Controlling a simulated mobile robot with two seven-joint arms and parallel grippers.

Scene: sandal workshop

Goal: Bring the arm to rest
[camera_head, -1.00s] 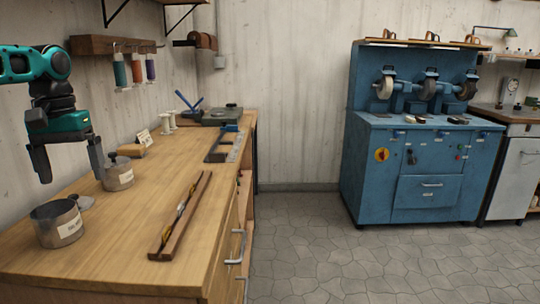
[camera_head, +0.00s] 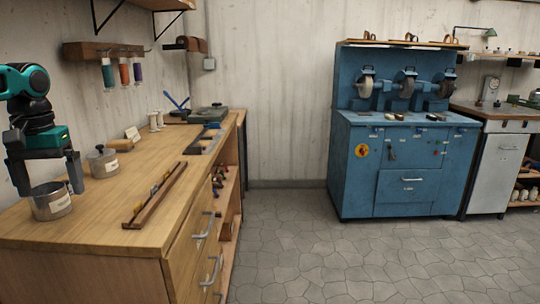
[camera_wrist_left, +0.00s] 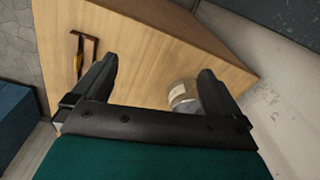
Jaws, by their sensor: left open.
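My left gripper (camera_head: 49,176) hangs at the left over the wooden bench, fingers pointing down and spread wide apart. Its jaws are open, and nothing is held between them. In the head view its fingers overlap an open metal tin (camera_head: 52,204) with a pale label; I cannot tell the exact gap between them. In the left wrist view the two fingers (camera_wrist_left: 155,90) stand apart above the bench top, and a labelled metal container (camera_wrist_left: 183,94) shows beyond them, near the right finger. My right gripper is out of sight.
The bench (camera_head: 85,228) carries a lidded tin (camera_head: 103,164), a long wooden tray (camera_head: 155,196) and white spools (camera_head: 155,122). Thread spools hang from a wall rack (camera_head: 103,50). A blue grinding machine (camera_head: 403,165) stands across open stone floor (camera_head: 300,240).

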